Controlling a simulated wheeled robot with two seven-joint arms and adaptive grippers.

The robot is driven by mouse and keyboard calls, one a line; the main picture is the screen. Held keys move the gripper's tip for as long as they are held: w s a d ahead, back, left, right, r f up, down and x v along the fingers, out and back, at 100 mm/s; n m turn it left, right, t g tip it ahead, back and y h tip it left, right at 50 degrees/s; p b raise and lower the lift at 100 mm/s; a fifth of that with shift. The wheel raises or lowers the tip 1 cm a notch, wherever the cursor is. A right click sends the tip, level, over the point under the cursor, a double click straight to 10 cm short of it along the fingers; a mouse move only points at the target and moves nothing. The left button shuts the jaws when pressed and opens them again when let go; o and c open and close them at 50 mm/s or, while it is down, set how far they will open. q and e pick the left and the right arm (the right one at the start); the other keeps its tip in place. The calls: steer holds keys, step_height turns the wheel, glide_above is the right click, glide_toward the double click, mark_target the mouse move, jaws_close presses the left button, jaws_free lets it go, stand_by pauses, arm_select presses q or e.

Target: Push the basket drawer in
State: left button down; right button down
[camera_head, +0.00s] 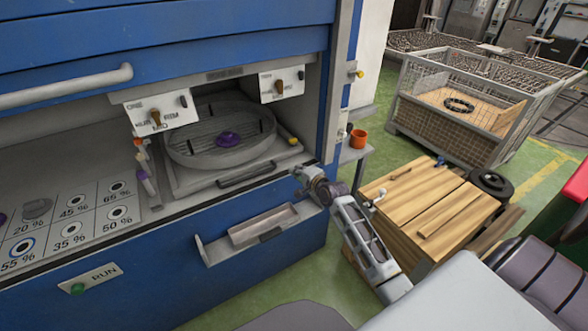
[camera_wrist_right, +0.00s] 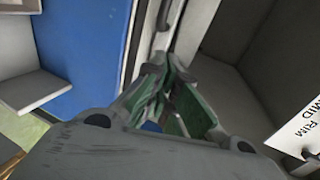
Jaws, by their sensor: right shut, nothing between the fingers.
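The basket drawer (camera_head: 190,184) is a pale grey tray in the opening of the blue cabinet. It carries a round grey basket (camera_head: 182,152) with a purple piece (camera_head: 228,139) in the middle. A dark bar handle (camera_head: 246,175) lies along the drawer's front. My right gripper (camera_head: 301,173) is shut and empty, to the right of the handle, by the cabinet's front edge. In the right wrist view the gripper (camera_wrist_right: 160,78) points at a pale edge strip; contact is unclear. My left gripper is not in view.
White label plates (camera_head: 161,113) hang at the opening's top. An open shelf bin (camera_head: 262,232) juts from the blue front below. A wooden crate (camera_head: 425,205) stands right of my right arm, with a wire cage (camera_head: 460,105) behind.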

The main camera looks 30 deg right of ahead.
steer(key=shift+s+r, duration=0.15)
steer(key=shift+s, duration=0.4)
